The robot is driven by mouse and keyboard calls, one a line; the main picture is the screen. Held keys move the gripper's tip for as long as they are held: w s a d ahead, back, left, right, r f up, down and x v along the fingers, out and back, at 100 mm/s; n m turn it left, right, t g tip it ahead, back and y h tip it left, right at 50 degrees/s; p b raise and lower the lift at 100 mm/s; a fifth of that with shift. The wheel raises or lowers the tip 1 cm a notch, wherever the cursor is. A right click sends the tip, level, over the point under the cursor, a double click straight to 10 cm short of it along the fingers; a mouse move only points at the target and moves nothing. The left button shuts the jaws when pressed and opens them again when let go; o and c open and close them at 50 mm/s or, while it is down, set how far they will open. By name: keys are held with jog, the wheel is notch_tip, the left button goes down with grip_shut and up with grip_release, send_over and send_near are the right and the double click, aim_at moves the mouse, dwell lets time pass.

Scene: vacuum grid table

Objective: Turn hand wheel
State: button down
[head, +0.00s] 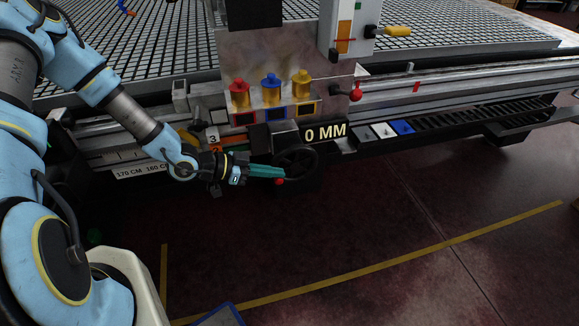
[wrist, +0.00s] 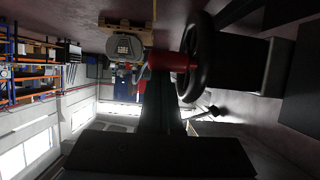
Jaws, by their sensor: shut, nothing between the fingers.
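The black hand wheel (head: 299,160) is mounted on the front of the machine, just below the "0 MM" readout (head: 325,133). Its red knob (head: 279,182) is at the lower left of the rim. My gripper (head: 282,174) is shut and empty, with its teal fingers pointing right and their tips at the knob. I cannot tell whether they touch it. In the wrist view the wheel (wrist: 197,58) stands edge-on at the upper right. The red knob (wrist: 172,61) sticks out to its left, beside the dark fingers (wrist: 158,100).
Red, blue and yellow knobs (head: 271,90) stand on the machine above the wheel. A red-tipped lever (head: 355,94) is to their right. The grid table (head: 150,45) lies behind. The floor in front is open, with a yellow line (head: 400,257) across it.

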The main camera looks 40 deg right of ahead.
notch_tip(320, 180, down, 10)
jog(key=d+g+h+b, duration=0.1)
jog(key=g+h+b, duration=0.3)
jog(key=h+b, duration=0.7)
jog(key=b, duration=1.5)
jog(key=shift+s+d+g, duration=0.15)
jog(key=shift+s+g, duration=0.1)
jog(key=shift+g, duration=0.05)
jog(key=shift+d+f, duration=0.1)
jog(key=shift+f, duration=0.15)
